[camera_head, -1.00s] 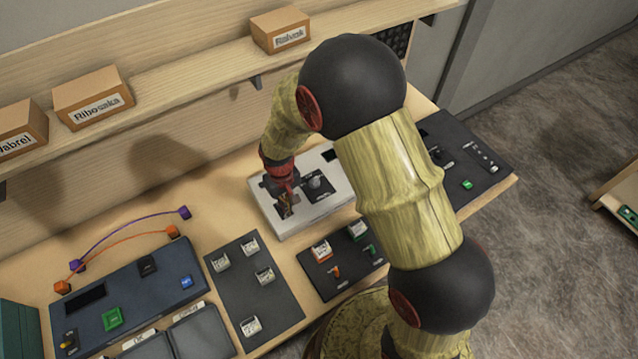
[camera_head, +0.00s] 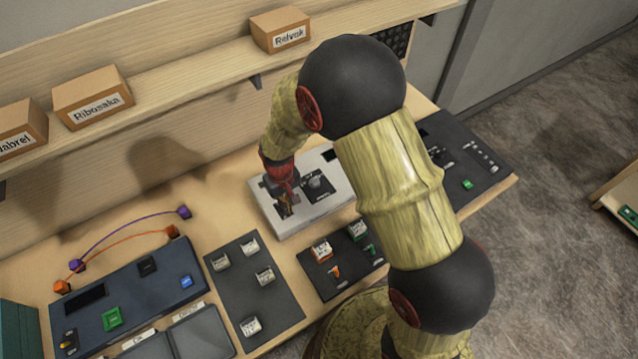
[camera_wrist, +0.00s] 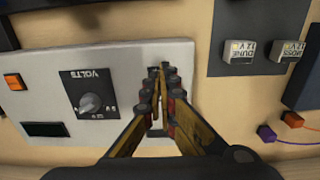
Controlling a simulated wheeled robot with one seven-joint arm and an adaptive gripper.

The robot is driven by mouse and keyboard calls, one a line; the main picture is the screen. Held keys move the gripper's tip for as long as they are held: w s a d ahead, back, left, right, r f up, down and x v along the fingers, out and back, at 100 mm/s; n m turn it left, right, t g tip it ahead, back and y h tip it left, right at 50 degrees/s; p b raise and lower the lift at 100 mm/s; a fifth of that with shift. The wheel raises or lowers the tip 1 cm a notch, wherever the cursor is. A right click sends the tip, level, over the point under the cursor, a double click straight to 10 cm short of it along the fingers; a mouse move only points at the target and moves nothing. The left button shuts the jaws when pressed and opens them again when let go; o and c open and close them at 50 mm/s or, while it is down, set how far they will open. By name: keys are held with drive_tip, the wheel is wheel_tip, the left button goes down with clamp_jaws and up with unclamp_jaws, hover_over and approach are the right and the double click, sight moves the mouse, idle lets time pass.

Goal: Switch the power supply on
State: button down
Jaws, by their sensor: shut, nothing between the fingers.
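A light grey unit (camera_head: 287,229) with a knob lies on the bench and appears to be the power supply. The wrist view shows its face (camera_wrist: 130,62) with a black dial plate marked VOLTS, a round knob (camera_wrist: 92,104), an orange button (camera_wrist: 14,81) and a dark display (camera_wrist: 45,129). My gripper (camera_head: 285,208) is over the end of the unit away from the orange button. In the wrist view my gripper (camera_wrist: 157,72) has its fingertips together and empty. They cover part of the face, so any switch under them is hidden. I cannot tell whether they touch it.
A dark panel (camera_head: 240,270) with several labelled blocks lies to the left. A blue-grey console (camera_head: 140,310) with green and blue buttons is further left, with purple and orange cables (camera_head: 128,236) behind it. A black panel (camera_head: 345,285) lies in front. Boxes stand on the shelf (camera_head: 180,90).

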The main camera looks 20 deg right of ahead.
drive_tip(key=shift+f+b, duration=0.6)
drive_tip(key=shift+f, duration=0.35)
drive_tip(key=shift+w+a, duration=0.1)
drive_tip(key=shift+w, duration=0.25)
drive_tip(key=shift+w+a+f, duration=0.2)
drive_tip(key=shift+w, duration=0.5)
drive_tip(key=shift+s+r, duration=0.1)
drive_tip(key=shift+r, duration=0.05)
drive_tip(key=shift+d+r+p, duration=0.15)
drive_tip(key=shift+r+p, duration=0.35)
drive_tip(key=shift+r, duration=0.45)
drive_tip(key=shift+r+p, duration=1.45)
drive_tip(key=shift+r, duration=1.25)
